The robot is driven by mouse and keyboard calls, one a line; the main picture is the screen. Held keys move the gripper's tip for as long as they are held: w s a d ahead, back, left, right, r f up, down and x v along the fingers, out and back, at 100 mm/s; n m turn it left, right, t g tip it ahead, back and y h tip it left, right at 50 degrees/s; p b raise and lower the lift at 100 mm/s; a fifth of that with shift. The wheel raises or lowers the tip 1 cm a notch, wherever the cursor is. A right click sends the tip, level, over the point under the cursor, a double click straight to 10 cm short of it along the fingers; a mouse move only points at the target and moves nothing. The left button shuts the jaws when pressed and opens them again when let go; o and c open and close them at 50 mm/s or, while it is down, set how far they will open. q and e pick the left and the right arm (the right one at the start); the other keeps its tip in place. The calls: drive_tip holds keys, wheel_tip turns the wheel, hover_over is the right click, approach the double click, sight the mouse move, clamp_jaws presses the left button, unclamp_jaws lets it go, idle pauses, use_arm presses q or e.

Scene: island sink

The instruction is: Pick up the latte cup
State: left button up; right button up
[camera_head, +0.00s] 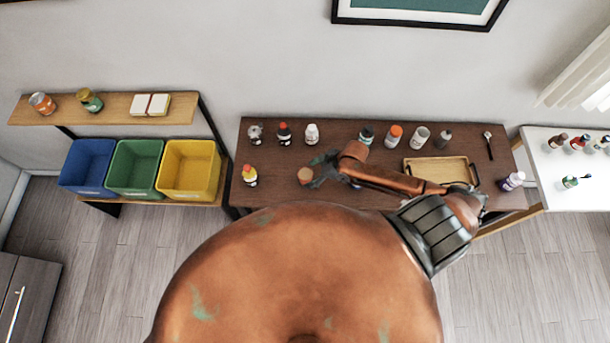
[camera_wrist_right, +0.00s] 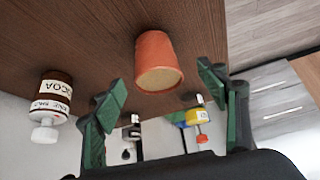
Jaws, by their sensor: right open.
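An orange-brown cup (camera_head: 305,175), which looks like the latte cup, stands near the front of the dark wooden table. In the right wrist view the cup (camera_wrist_right: 160,62) appears inverted, with its pale tan top facing the lower edge. My right gripper (camera_head: 320,172) is just to the right of the cup in the head view. In the wrist view its two green fingers (camera_wrist_right: 161,88) are spread apart, with the cup ahead between them and nothing held. Any contact with the cup is not visible. My left gripper is out of view.
A yellow bottle (camera_head: 249,175) stands left of the cup. A brown-and-white cocoa bottle (camera_wrist_right: 50,105) shows left in the wrist view. Several bottles line the table's back. A wooden tray (camera_head: 408,178) lies right. Colored bins (camera_head: 188,170) stand left of the table.

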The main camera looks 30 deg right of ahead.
sight(307, 173)
drive_tip(key=shift+w+a+f, duration=0.3)
drive_tip(key=shift+w+f, duration=0.15)
drive_tip(key=shift+f, duration=0.05)
drive_tip(key=shift+w+a+f, duration=0.3)
drive_tip(key=shift+w+f, duration=0.15)
drive_tip(key=shift+f, duration=0.05)
drive_tip(key=shift+w+a+f, duration=0.15)
drive_tip(key=shift+a+f, duration=0.05)
drive_tip(key=shift+f, duration=0.25)
drive_tip(key=c, duration=1.2)
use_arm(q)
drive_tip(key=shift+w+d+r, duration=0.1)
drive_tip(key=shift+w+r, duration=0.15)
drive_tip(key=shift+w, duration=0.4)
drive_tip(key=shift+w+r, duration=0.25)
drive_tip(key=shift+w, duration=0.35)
use_arm(e)
drive_tip(key=shift+c, duration=1.4)
drive_tip(key=shift+r, duration=0.1)
